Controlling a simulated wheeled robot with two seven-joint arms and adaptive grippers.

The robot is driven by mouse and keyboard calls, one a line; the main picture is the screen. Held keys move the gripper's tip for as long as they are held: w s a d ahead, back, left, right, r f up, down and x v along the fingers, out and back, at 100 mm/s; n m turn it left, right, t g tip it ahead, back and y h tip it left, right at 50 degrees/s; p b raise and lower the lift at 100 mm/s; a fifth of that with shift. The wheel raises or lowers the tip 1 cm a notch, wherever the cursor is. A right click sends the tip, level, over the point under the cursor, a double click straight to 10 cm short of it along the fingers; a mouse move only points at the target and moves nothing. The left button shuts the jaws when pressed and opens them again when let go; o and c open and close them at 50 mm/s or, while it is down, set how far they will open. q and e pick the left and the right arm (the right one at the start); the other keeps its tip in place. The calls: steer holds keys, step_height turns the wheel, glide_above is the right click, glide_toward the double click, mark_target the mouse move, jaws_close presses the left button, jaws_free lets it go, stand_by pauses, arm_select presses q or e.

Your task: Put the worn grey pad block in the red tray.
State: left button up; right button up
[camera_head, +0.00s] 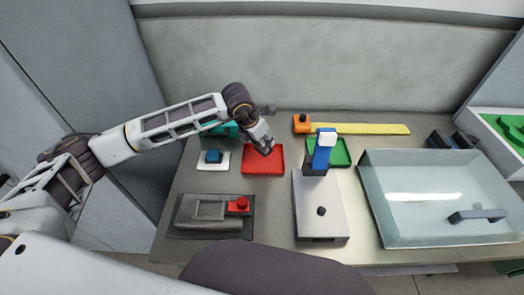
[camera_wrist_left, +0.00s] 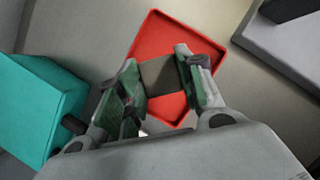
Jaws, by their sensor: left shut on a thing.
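The red tray (camera_head: 264,169) lies on the table, left of the middle, and fills the centre of the left wrist view (camera_wrist_left: 154,31). My left gripper (camera_head: 266,149) is over the tray, pointing down. In the left wrist view its fingers (camera_wrist_left: 160,78) are shut on a grey-brown pad block (camera_wrist_left: 160,77). The block shows in front of the red tray floor there; I cannot tell its height above it. In the head view the fingers mostly hide the block. My right gripper is not in view.
A teal block (camera_wrist_left: 38,100) stands left of the tray, partly behind my arm. A white plate with a blue knob (camera_head: 213,156) is nearby. A grey box with a blue upright (camera_head: 322,152) and a green tray (camera_head: 342,151) stand right. A large clear cover (camera_head: 430,180) occupies the right side.

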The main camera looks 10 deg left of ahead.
arm_select(q)
steer(key=shift+f+p, duration=0.3)
steer(key=shift+f, duration=2.15)
steer(key=shift+f, duration=0.15)
steer(key=o, duration=1.1)
steer(key=shift+c, duration=0.2)
steer(key=shift+r, duration=0.2)
